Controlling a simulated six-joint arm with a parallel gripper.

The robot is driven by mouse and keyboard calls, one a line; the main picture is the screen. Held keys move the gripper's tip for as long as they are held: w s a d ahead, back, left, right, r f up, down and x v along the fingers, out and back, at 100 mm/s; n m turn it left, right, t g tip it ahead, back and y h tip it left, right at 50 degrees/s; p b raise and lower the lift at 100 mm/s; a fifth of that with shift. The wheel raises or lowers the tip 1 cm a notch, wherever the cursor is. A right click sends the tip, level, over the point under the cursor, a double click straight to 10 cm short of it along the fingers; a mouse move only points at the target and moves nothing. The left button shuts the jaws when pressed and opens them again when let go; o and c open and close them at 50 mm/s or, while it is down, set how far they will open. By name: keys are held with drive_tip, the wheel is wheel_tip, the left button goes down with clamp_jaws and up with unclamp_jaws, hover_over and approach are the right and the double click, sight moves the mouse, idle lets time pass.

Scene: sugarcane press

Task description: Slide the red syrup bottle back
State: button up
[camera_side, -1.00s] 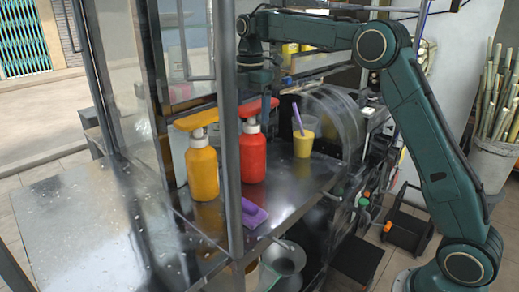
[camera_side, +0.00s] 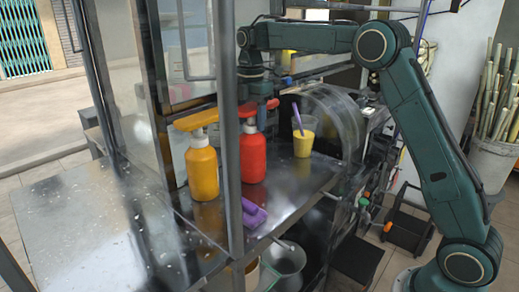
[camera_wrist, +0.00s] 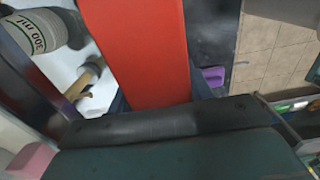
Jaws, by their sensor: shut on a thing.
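The red syrup bottle (camera_side: 252,157) stands upright on the metal counter, just right of the yellow bottle (camera_side: 202,170). A dark post stands in front of part of its left side. My gripper (camera_side: 262,106) is at the top of the red bottle, shut on its pump head. In the wrist view a broad red surface (camera_wrist: 138,45) fills the upper middle, close to the camera. The fingertips are mostly hidden in both views.
A cup of yellow juice with a purple straw (camera_side: 303,142) stands right of the red bottle. A purple object (camera_side: 254,213) lies near the counter's front edge. The clear press cover (camera_side: 335,120) is behind at right. The left metal counter (camera_side: 85,225) is bare.

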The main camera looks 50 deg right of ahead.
clamp_jaws()
drive_tip(key=shift+s, duration=0.15)
drive_tip(key=s, duration=1.2)
idle(0.4)
drive_tip(key=o, duration=1.4)
unclamp_jaws()
drive_tip(key=shift+r, duration=0.1)
